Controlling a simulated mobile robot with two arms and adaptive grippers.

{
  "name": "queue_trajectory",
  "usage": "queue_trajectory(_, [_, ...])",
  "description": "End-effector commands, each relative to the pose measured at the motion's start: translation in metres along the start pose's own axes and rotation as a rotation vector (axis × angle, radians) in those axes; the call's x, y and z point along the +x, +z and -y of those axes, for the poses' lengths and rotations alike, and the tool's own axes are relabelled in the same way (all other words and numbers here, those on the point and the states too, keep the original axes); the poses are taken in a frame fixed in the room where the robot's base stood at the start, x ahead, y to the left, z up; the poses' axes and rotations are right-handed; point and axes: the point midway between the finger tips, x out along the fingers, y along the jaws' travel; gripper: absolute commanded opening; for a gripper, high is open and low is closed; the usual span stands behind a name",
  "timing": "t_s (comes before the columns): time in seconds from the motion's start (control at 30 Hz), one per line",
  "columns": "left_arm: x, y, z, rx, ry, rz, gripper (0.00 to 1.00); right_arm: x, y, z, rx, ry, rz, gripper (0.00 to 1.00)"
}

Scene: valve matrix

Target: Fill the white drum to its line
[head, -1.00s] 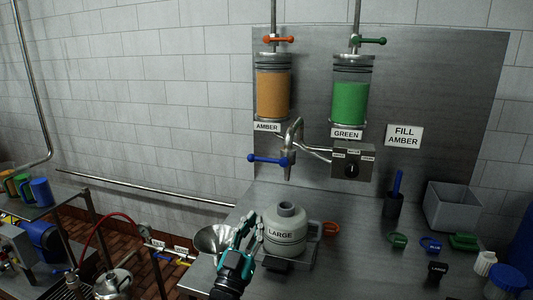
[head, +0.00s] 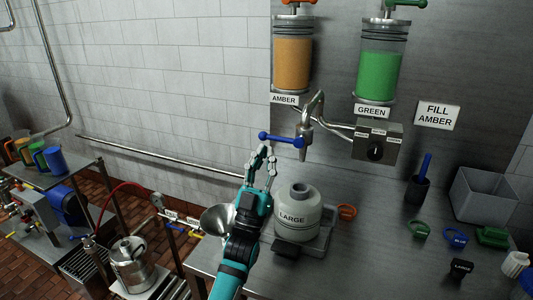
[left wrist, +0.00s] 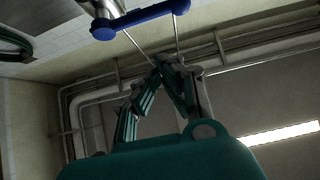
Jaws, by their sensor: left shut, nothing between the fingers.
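The spout's blue lever (head: 280,139) points left. My left gripper (head: 263,153) is shut and empty, fingertips raised just below the lever's left end. In the left wrist view the blue lever (left wrist: 140,20) is beyond the fingertips (left wrist: 162,63), apart from them. The amber cylinder (head: 292,62) and green cylinder (head: 379,74) feed the spout pipes. My right gripper is out of view.
A steel funnel (head: 217,219) sits left of the drum. A grey bin (head: 490,197) and coloured rings stand at the right.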

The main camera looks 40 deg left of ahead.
Motion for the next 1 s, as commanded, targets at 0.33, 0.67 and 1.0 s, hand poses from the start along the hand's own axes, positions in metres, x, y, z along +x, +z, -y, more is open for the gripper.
queue_trajectory(0.33, [0.08, -0.004, 0.0, 0.001, 0.001, -0.002, 0.0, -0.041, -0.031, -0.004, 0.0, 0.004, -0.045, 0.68])
queue_trajectory(0.67, [0.055, 0.029, 0.0, 0.0, 0.0, 0.002, 0.0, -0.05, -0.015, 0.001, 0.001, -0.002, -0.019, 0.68])
queue_trajectory(1.0, [0.051, 0.031, 0.0, 0.0, 0.0, 0.0, 0.0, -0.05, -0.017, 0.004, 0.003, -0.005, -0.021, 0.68])
